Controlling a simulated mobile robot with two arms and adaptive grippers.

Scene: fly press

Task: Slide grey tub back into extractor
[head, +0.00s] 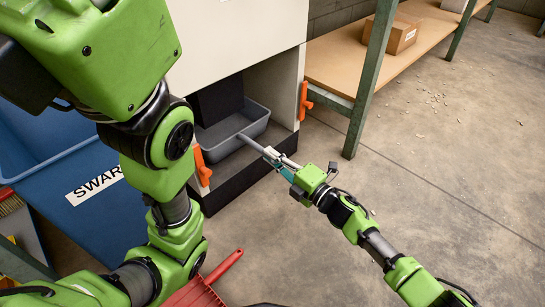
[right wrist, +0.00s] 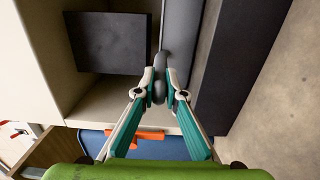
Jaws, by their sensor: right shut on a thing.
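The grey tub (head: 254,114) sits in the low opening of the white extractor (head: 285,85) in the head view. Its near end is at the mouth of the opening, and my left arm hides part of its left side. A grey handle (head: 249,142) runs from the tub out toward my right gripper. My right gripper (head: 276,160) is shut on this handle, in front of the opening. In the right wrist view the teal fingers (right wrist: 160,85) close around the rounded grey handle (right wrist: 161,62). My left gripper is out of frame.
Orange latches (head: 304,101) (head: 201,167) flank the opening. A blue bin (head: 92,199) lettered SWAR stands at left. A shelf table (head: 350,68) with a cardboard box (head: 402,36) stands at right. A red dustpan (head: 195,295) lies in front. The floor at right is mostly clear.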

